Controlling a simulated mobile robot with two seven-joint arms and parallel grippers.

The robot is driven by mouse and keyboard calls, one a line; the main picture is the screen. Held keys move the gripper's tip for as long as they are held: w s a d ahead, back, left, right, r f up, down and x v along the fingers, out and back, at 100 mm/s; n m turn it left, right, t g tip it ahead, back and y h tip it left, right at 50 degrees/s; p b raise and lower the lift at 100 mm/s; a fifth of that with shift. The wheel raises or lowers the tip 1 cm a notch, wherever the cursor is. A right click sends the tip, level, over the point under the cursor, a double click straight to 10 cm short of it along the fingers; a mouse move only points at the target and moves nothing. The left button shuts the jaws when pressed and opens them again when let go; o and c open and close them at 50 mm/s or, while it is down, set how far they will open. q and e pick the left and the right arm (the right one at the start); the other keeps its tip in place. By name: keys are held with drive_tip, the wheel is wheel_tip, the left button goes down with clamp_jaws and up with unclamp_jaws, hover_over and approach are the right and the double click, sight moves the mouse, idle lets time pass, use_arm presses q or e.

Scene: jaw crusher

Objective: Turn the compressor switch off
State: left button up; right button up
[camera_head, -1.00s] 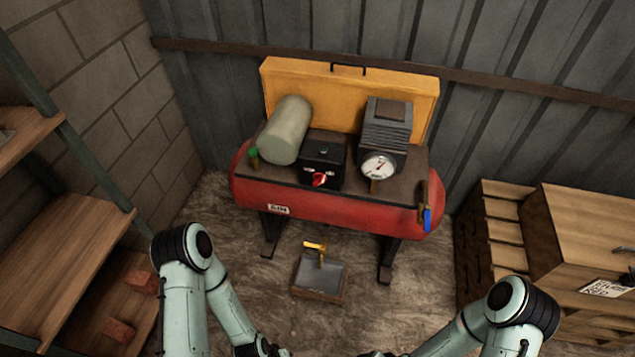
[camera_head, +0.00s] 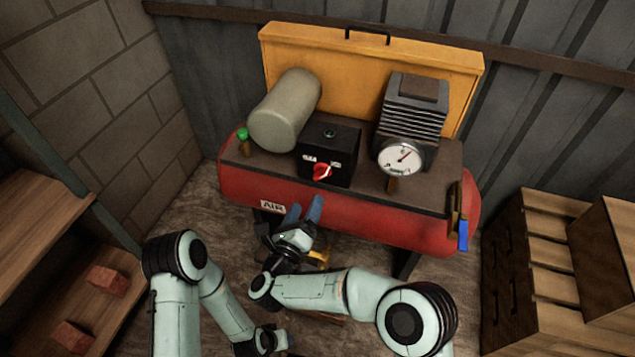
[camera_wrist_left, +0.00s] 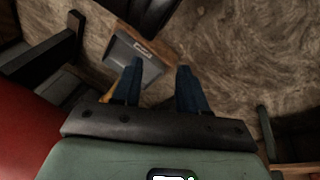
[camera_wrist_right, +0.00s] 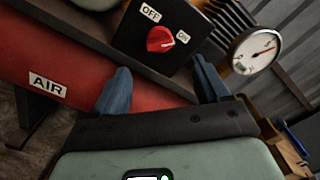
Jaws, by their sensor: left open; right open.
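The compressor's switch is a red knob (camera_head: 321,172) on the front of a black box (camera_head: 346,150) above the red tank (camera_head: 370,228). In the right wrist view the knob (camera_wrist_right: 160,39) sits between OFF and ON labels; its pale mark appears toward ON. My right gripper (camera_head: 304,208) is open and empty, just in front of and below the switch box, not touching the knob. In its wrist view the fingers (camera_wrist_right: 161,72) point at the box. My left gripper (camera_wrist_left: 160,68) is open and empty, low over the floor; its fingers are not clear in the head view.
A pressure gauge (camera_head: 401,158) is right of the switch box, a grey cylinder (camera_head: 285,112) to its left. A yellow panel (camera_head: 350,75) stands behind. A blue-handled valve (camera_head: 462,233) hangs at the tank's right end. A tray (camera_wrist_left: 128,50) lies on the floor. Shelves and wooden drawers flank the compressor.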

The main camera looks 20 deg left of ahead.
sight(318, 177)
drive_tip(key=w, duration=0.4)
drive_tip(key=w+b, duration=0.1)
drive_tip(key=w, duration=0.3)
drive_tip(key=shift+w+d+f, duration=0.15)
use_arm(q)
drive_tip(key=shift+s+a+f+g, duration=0.15)
drive_tip(key=shift+s+f+g, duration=0.1)
drive_tip(key=shift+s+f, duration=0.45)
drive_tip(key=shift+s+a+f+g, duration=0.15)
drive_tip(key=shift+s+f+g, duration=0.1)
drive_tip(key=shift+s+f, duration=0.4)
use_arm(e)
drive_tip(key=shift+w, duration=0.7)
use_arm(q)
drive_tip(key=shift+w+f, duration=0.1)
drive_tip(key=shift+w, duration=0.05)
use_arm(e)
drive_tip(key=c, duration=1.1)
